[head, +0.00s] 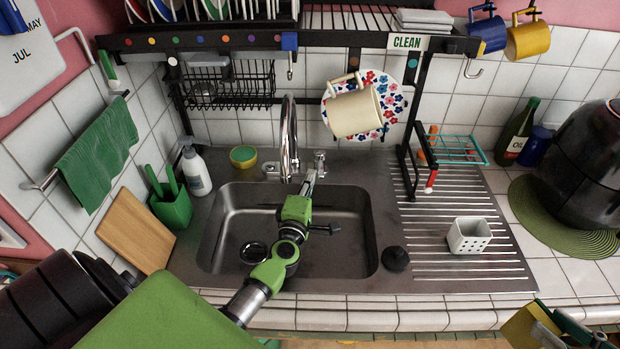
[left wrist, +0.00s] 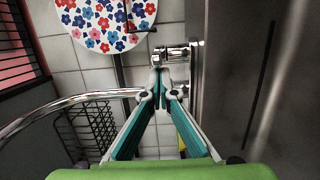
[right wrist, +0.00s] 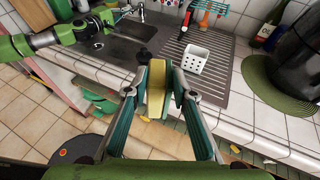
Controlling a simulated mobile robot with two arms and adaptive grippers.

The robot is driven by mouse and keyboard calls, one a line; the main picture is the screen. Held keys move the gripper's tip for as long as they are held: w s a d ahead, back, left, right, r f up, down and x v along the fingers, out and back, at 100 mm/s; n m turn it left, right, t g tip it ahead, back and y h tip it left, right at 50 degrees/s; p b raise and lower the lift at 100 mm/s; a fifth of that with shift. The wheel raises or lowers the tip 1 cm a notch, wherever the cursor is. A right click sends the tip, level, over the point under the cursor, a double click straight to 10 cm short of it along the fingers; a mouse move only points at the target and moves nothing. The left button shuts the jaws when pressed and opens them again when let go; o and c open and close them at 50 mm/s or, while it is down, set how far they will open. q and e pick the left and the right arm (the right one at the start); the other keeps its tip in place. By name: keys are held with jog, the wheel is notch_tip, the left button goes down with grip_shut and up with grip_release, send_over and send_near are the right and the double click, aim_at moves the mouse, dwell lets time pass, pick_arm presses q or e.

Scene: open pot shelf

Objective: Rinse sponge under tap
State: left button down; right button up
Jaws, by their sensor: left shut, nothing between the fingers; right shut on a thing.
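The yellow sponge (right wrist: 157,92) is held upright between the fingers of my right gripper (right wrist: 166,72) in the right wrist view. In the head view the sponge (head: 522,328) is at the bottom right, in front of the counter, away from the sink. The chrome tap (head: 289,135) arches over the back of the sink (head: 330,260). My left gripper (head: 311,178) is shut and empty beside the tap's lever (head: 319,160). The lever also shows at the fingertips in the left wrist view (left wrist: 174,53); I cannot tell whether they touch it. No water is visible.
A white perforated holder (head: 468,237) stands on the ribbed drainboard. A black plug (head: 395,259) lies by the sink's right edge. A cream mug (head: 353,112) hangs right of the tap.

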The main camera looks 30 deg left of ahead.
pick_arm(q)
jog(key=shift+w+d+n+g+y+p, duration=0.15)
jog(key=shift+w+d+n+g+y, duration=0.1)
jog(key=shift+d+n+g+y, duration=0.45)
jog(key=shift+w+d+n+g+y+p, duration=0.2)
jog(key=shift+d+n+y, duration=0.25)
jog(key=shift+y, duration=0.55)
jog(key=shift+a, duration=0.1)
